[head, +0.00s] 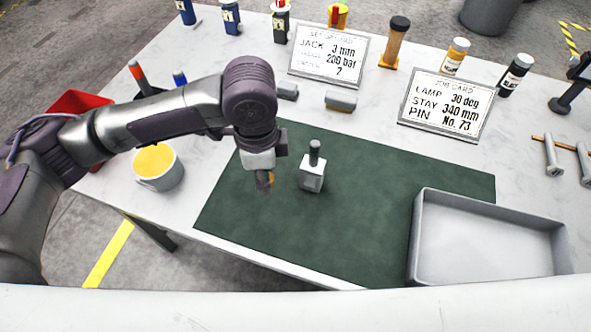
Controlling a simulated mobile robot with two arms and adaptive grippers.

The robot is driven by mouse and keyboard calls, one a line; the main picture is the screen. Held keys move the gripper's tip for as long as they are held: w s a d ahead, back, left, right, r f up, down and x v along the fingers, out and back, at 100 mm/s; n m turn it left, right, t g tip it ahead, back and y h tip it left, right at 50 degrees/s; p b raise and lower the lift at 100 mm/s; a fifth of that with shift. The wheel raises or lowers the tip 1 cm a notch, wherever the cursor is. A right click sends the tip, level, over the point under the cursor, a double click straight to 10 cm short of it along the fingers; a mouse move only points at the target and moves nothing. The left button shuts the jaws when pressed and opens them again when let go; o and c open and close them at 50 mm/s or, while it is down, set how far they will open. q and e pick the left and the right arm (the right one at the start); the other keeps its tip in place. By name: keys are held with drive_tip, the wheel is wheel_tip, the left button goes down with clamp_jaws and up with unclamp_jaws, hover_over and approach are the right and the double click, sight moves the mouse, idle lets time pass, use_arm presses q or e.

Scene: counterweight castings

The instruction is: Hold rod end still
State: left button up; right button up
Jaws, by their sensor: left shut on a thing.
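My left gripper (264,180) points down over the left part of the green mat (350,230). I cannot tell from this view whether that is the rod end. Just right of the gripper, a pale metal block with a dark upright cylinder on top (312,178) stands on the mat, apart from the fingers. My right gripper is not in view.
A grey tray (419,235) stands at the right. A white pot with yellow contents (157,167) is at the left, by a red bin (78,105). Two cards (329,52) (446,103), bottles and two small grey blocks stand behind the mat. The mat's front middle is clear.

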use_arm(q)
drive_tip(key=s+a+r+n, duration=0.1)
drive_tip(key=s+a+n, duration=0.1)
drive_tip(key=a+n, duration=1.2)
drive_tip(key=n, duration=0.3)
drive_tip(key=shift+r, duration=0.35)
drive_tip(key=shift+s, duration=0.2)
